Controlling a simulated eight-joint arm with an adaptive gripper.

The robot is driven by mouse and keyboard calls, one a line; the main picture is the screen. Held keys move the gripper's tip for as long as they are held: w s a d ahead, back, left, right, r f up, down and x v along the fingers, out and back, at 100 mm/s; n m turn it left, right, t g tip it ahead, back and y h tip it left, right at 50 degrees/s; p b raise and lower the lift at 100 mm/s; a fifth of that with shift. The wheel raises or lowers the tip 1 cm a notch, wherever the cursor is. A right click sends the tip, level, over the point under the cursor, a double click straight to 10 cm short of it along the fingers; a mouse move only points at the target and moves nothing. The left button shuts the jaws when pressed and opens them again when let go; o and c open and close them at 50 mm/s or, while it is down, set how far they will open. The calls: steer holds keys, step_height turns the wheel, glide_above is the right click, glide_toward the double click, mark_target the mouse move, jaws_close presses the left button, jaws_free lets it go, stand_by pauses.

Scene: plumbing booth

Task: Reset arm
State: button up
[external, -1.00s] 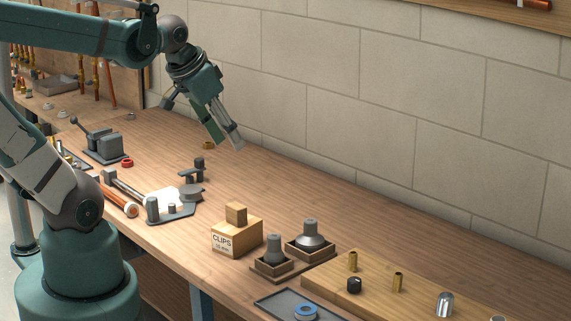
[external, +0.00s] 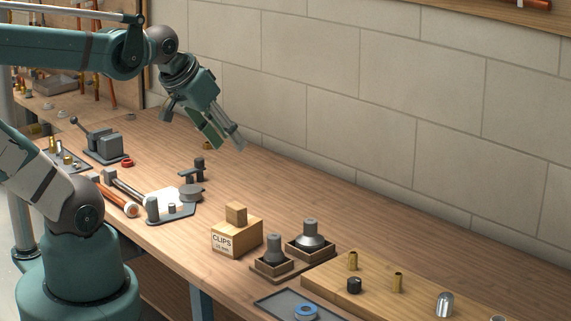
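My gripper (external: 203,129) hangs in the air over the back left part of the wooden bench, angled downward. Its fingers stand apart and nothing shows between them. It touches nothing that I can see. My arm reaches in from the left edge, with its upper link nearly level.
The bench (external: 265,182) holds a vise (external: 104,146), a red ring (external: 127,162), a grey fixture (external: 172,208), a CLIPS box (external: 236,238), grey fittings in wooden holders (external: 291,262), a blue ring (external: 306,312) and a board (external: 375,292) with brass pieces. The bench's back middle is clear.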

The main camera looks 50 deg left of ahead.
steer(key=shift+f+b, duration=1.6)
steer(key=shift+f, duration=0.35)
